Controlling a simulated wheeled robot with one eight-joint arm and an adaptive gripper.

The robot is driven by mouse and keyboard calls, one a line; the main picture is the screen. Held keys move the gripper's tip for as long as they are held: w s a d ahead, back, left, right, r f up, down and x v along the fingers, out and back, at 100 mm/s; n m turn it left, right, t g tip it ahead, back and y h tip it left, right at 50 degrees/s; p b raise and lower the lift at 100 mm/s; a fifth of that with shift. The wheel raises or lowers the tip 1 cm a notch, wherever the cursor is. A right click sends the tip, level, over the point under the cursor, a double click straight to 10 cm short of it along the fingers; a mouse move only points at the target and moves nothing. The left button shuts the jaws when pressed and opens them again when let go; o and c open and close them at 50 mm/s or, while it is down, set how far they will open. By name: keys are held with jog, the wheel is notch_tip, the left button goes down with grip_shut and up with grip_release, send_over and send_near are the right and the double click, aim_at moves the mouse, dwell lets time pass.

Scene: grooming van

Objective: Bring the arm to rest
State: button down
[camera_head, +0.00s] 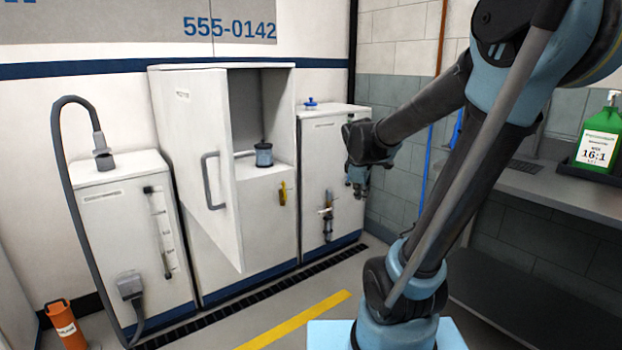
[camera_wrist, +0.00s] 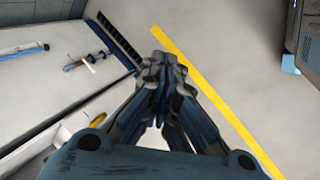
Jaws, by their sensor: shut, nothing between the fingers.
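My arm reaches up from my base at the lower right in the head view and bends toward the cabinets. My gripper (camera_head: 357,180) hangs in front of the right-hand white cabinet (camera_head: 322,147), apart from it as far as I can see. In the wrist view my gripper (camera_wrist: 164,62) has its fingers together with nothing between them, above the floor. The arm hides part of the tiled wall and the grey counter.
A tall white cabinet (camera_head: 190,150) stands with its door swung open, a small dark canister (camera_head: 264,154) on its shelf. A left cabinet (camera_head: 128,240) carries a hose. A green bottle (camera_head: 598,140) stands on the counter (camera_head: 540,188). An orange cylinder (camera_head: 66,325) stands on the floor.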

jog(key=s+f+m, duration=0.2)
jog(key=s+m, duration=0.2)
jog(key=s, duration=0.3)
jog(key=s+d+f+m+g+y, duration=0.1)
jog(key=s+f+m, duration=0.2)
jog(key=s, duration=0.4)
jog(key=s+d+f+m+g, duration=0.1)
jog(key=s+f+m, duration=0.2)
jog(key=s+m, duration=0.2)
jog(key=s, duration=0.3)
jog(key=shift+f+m+y, duration=0.2)
jog(key=shift+m+y, duration=0.2)
jog(key=shift+s, duration=0.2)
